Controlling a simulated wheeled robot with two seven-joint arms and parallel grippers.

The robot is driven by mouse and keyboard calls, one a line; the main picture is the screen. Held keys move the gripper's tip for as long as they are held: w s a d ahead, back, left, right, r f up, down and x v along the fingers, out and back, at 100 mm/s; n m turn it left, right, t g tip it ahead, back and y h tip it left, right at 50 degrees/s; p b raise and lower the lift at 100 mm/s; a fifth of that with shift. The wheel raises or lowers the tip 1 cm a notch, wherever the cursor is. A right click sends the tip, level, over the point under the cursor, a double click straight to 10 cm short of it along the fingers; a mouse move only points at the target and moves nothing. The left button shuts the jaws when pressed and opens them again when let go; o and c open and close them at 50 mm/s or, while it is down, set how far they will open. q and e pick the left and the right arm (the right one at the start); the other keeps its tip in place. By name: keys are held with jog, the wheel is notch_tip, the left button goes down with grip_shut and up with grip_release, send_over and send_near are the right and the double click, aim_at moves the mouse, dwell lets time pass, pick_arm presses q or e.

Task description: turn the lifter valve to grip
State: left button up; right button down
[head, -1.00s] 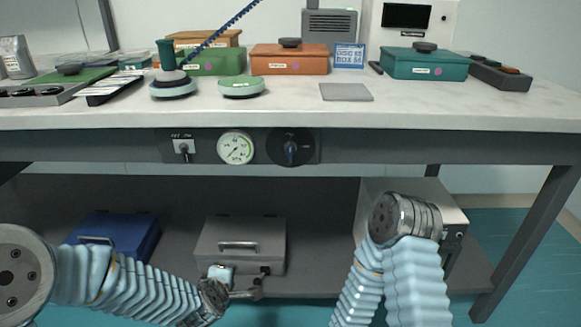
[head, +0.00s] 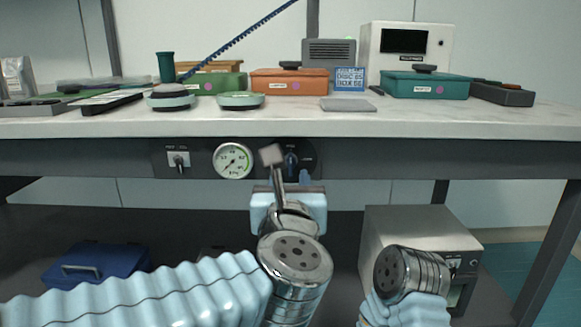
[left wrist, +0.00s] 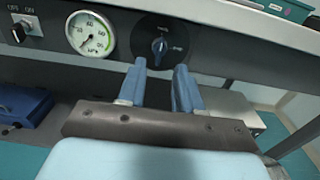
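The lifter valve is a round black dial with a blue knob (head: 291,160), set in the table's front rail. In the left wrist view the knob (left wrist: 160,45) points roughly upright, between small labels too blurred to read. My left gripper (left wrist: 160,78) is open and empty, its two blue fingers apart just below and in front of the knob, not around it. In the head view the left gripper (head: 290,182) partly covers the dial. The suction lifter (head: 168,92), with a green handle and dark blue coiled hose, stands on the tabletop. My right gripper is out of view.
A pressure gauge (head: 233,160) and an on/off switch (head: 179,160) sit left of the valve. The table edge (head: 420,127) overhangs above. Below are a blue toolbox (head: 95,270) and a grey device (head: 420,230). Several lidded boxes stand on top.

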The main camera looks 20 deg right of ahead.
aim_at(290, 164)
pick_arm(q)
jog(key=x, duration=0.7)
jog(key=shift+w, duration=0.15)
grip_shut()
